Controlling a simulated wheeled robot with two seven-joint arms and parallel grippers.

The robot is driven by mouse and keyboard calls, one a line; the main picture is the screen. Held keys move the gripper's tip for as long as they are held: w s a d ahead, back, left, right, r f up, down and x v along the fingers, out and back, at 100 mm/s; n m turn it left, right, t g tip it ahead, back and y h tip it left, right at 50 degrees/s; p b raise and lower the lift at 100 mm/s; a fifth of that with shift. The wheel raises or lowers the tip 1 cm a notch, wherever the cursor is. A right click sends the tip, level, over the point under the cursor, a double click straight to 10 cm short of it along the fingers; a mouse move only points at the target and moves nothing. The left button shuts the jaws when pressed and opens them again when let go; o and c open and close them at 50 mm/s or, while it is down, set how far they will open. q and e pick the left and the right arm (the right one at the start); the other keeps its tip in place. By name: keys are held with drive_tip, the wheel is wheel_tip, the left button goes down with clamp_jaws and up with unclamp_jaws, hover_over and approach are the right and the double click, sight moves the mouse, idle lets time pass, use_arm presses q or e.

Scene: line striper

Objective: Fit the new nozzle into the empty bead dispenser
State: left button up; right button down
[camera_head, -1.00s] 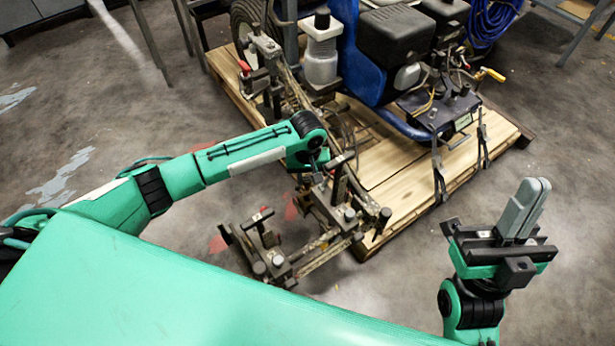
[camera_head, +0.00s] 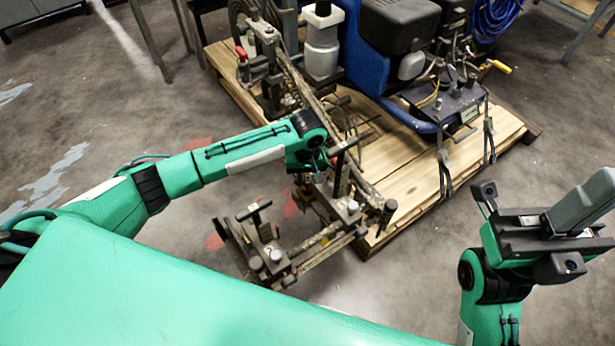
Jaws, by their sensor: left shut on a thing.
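My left gripper (camera_head: 322,167) is at the outer end of the striper's side arm, beside a dark T-shaped handle (camera_head: 344,147). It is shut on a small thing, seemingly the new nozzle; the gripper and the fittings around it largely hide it. Dark fittings (camera_head: 350,208) on the side arm sit just below and right of the gripper. A second fitting with a T-handle (camera_head: 255,212) stands lower left. I cannot tell which is the empty bead dispenser. My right gripper (camera_head: 588,203) is at the right, away from the striper, its grey fingers together and apparently empty.
The blue line striper (camera_head: 366,50) stands strapped on a wooden pallet (camera_head: 400,190). A white-grey bottle (camera_head: 322,45) stands upright on its left side. A blue hose coil (camera_head: 495,18) is at the back right. The floor around my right gripper is clear.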

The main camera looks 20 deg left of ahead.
sight(308, 190)
use_arm(q)
drive_tip(key=shift+p, duration=0.9)
idle(0.3)
drive_tip(key=shift+f, duration=0.85)
idle(1.2)
drive_tip(key=shift+p, duration=1.1)
drive_tip(key=shift+f+b, duration=0.4)
drive_tip(key=shift+f, duration=0.95)
drive_tip(key=o, duration=1)
drive_tip(key=shift+o, duration=0.3)
drive_tip(key=shift+o, duration=1.3)
